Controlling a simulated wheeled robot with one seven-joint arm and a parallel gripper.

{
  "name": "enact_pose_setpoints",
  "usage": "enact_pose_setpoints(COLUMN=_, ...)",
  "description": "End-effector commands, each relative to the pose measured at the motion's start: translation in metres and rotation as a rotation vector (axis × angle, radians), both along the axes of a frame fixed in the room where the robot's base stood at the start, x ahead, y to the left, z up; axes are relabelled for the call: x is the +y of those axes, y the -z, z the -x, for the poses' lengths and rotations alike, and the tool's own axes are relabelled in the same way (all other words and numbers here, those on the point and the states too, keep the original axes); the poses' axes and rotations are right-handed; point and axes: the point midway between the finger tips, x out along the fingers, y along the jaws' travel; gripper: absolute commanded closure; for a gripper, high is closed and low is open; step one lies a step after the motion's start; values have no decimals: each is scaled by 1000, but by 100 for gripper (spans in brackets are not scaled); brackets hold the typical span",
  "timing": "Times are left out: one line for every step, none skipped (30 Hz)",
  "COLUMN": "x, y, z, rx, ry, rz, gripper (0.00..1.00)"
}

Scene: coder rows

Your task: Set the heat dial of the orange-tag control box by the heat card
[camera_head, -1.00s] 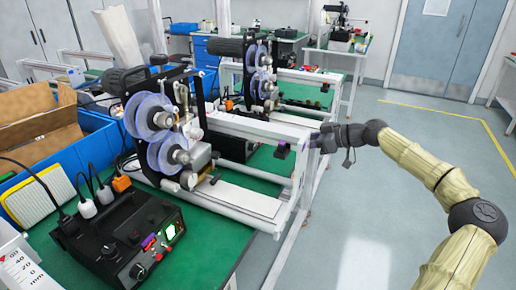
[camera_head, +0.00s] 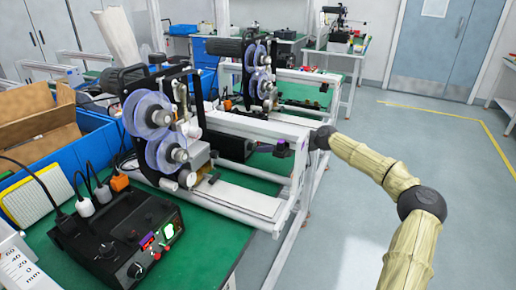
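A black control box (camera_head: 120,240) stands on the near green bench at lower left. The dial's setting is too small to read. An orange block (camera_head: 120,183) sits just behind the box; I cannot tell whether it is the tag. I cannot make out a heat card. My gripper (camera_head: 318,139) is at the far end of my arm, beside the white frame's right end, far from the box. Its fingers cannot be made out.
A coder with two clear reels (camera_head: 150,135) stands behind the box, with a white rail frame (camera_head: 250,195) to its right. A second coder (camera_head: 258,75) stands farther back. Blue bins and a cardboard box (camera_head: 38,125) are at left. The floor at right is clear.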

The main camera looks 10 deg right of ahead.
Motion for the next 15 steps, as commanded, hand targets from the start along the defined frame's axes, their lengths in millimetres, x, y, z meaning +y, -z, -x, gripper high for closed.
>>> enact_pose_setpoints(x=8, y=4, z=-5, rx=0, ry=-3, rz=0, gripper=65)
enact_pose_setpoints(x=11, y=6, z=-7, rx=-1, ry=-3, rz=1, gripper=65)
enact_pose_setpoints(x=15, y=8, z=-11, rx=-2, ry=-2, rz=0, gripper=65)
enact_pose_setpoints(x=18, y=9, z=-13, rx=-1, ry=-1, rz=0, gripper=65)
enact_pose_setpoints(x=21, y=10, z=-15, rx=-1, ry=-2, rz=-1, gripper=65)
enact_pose_setpoints(x=23, y=12, z=-17, rx=-1, ry=-1, rz=0, gripper=65)
enact_pose_setpoints(x=25, y=12, z=-18, rx=-1, ry=-1, rz=0, gripper=65)
enact_pose_setpoints(x=26, y=13, z=-19, rx=-1, ry=-1, rz=0, gripper=65)
enact_pose_setpoints(x=27, y=14, z=-19, rx=0, ry=-1, rz=0, gripper=65)
enact_pose_setpoints(x=28, y=14, z=-20, rx=-1, ry=0, rz=1, gripper=65)
enact_pose_setpoints(x=28, y=14, z=-20, rx=-1, ry=0, rz=1, gripper=65)
enact_pose_setpoints(x=28, y=14, z=-20, rx=-1, ry=0, rz=1, gripper=65)
enact_pose_setpoints(x=28, y=14, z=-20, rx=-1, ry=0, rz=1, gripper=65)
enact_pose_setpoints(x=28, y=14, z=-20, rx=-1, ry=0, rz=1, gripper=65)
enact_pose_setpoints(x=28, y=14, z=-20, rx=-1, ry=0, rz=1, gripper=65)
